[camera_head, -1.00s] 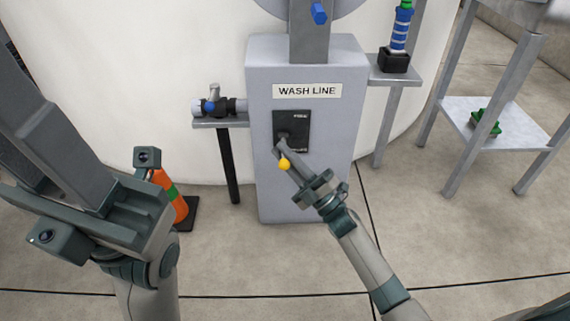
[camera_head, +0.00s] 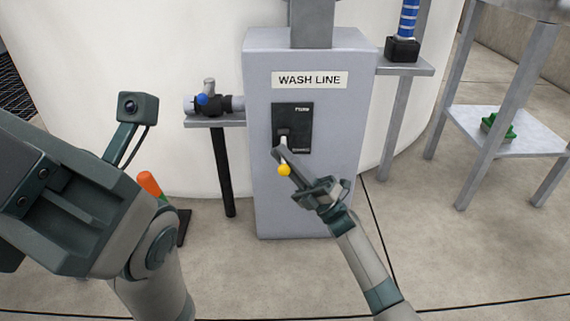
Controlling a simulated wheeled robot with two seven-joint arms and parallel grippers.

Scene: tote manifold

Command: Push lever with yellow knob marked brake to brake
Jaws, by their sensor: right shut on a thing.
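The yellow knob (camera_head: 284,170) shows at the front of the grey pedestal labelled WASH LINE. Its light lever shaft (camera_head: 283,147) comes out of a slot in a black plate (camera_head: 292,126) and points down. Small markings sit at the plate's top and bottom, too small to read surely. My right gripper (camera_head: 282,156) reaches in from the lower right, its fingers shut at the lever just by the knob. The fingers hide part of the shaft. My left gripper (camera_head: 50,190) is large and close at the left; its fingertips are not clearly seen.
A valve with a blue knob (camera_head: 203,99) sits on a shelf left of the pedestal (camera_head: 310,205). An orange and green object (camera_head: 150,184) stands behind my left arm. A blue-ringed post (camera_head: 408,18) and a table with a green part (camera_head: 497,127) are at the right.

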